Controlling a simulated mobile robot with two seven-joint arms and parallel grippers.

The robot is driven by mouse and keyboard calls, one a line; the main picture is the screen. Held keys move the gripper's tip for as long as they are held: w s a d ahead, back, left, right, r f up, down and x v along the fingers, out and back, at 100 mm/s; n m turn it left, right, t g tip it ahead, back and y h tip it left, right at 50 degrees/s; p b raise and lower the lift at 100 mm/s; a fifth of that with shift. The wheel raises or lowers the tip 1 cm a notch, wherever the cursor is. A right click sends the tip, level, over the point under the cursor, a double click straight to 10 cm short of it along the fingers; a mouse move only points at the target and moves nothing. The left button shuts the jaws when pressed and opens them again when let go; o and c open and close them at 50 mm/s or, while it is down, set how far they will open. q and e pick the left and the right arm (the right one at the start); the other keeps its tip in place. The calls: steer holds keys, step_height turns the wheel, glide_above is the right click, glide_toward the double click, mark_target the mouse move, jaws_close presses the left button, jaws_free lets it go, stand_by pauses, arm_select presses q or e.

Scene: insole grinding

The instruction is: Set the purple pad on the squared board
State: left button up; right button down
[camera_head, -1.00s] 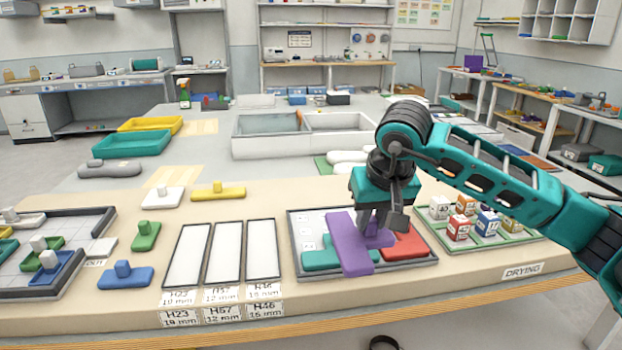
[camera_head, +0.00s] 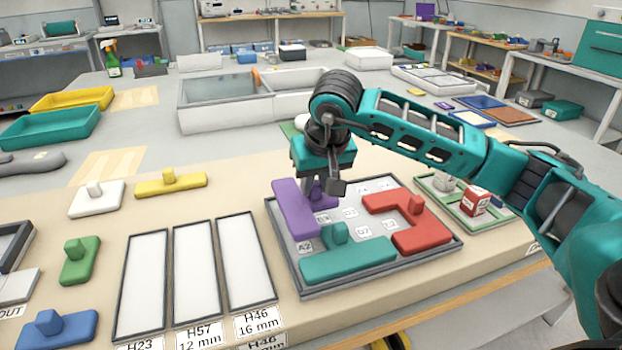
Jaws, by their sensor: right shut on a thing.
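The purple pad (camera_head: 293,212) is at the left side of the squared board (camera_head: 357,228), a grey-framed tray with labelled cells. It looks level with the board's cells, but I cannot tell whether it rests on them. My right gripper (camera_head: 327,186) is above the pad and shut on it; the fingertips are partly hidden by the gripper's body. A teal pad (camera_head: 348,262) lies along the board's front edge, and a red L-shaped pad (camera_head: 421,233) lies on its right side. Several cells in the middle are bare. My left gripper is not in view.
Three white framed slots (camera_head: 195,268) stand left of the board. Green (camera_head: 80,262), blue (camera_head: 55,330), white (camera_head: 96,200) and yellow (camera_head: 172,184) pads lie further left. A green tray with cubes (camera_head: 474,203) adjoins on the right. A grey basin (camera_head: 222,118) stands behind.

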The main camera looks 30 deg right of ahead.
mark_target(316, 196)
steer(key=shift+f+b, duration=0.6)
steer(key=shift+f, duration=0.6)
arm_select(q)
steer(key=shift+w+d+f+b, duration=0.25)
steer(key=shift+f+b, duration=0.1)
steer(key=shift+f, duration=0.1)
arm_select(e)
steer(key=shift+f, duration=0.3)
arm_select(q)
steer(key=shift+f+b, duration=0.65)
arm_select(e)
steer(key=shift+f, duration=0.55)
steer(key=c, duration=1.3)
jaws_free()
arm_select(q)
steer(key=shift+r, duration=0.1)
arm_select(e)
steer(key=shift+o, duration=0.2)
steer(key=shift+r, duration=0.1)
arm_select(q)
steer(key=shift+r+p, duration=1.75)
steer(key=shift+p, duration=0.1)
arm_select(e)
steer(key=shift+r, duration=2.4)
